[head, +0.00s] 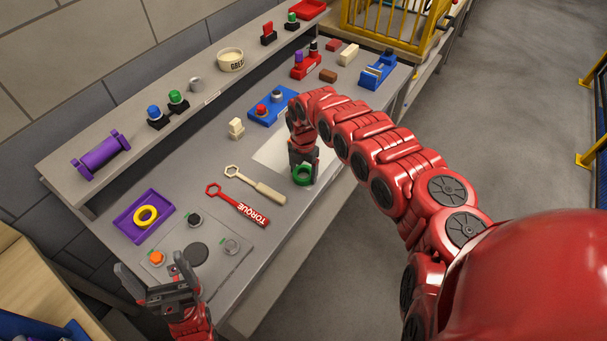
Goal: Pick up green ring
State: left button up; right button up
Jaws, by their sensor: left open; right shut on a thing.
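The green ring (303,176) is at the fingertips of my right gripper (304,168), over the front part of the grey workbench beside a pale sheet. The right gripper points down and is shut on the ring. Its fingers hide part of the ring, and I cannot tell whether the ring touches the bench. My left gripper (157,283) is open and empty at the bottom left, near the front left corner of the bench.
A red torque wrench (237,204) and a cream wrench (255,185) lie left of the ring. A purple tray (122,229) holds a yellow ring (146,216). A grey panel (215,262) with knobs lies near the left gripper. A raised shelf (130,131) runs behind.

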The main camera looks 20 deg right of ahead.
notch_tip(320, 180, up, 8)
jog(key=p, duration=0.5)
jog(key=shift+p, duration=0.4)
dwell(0.4)
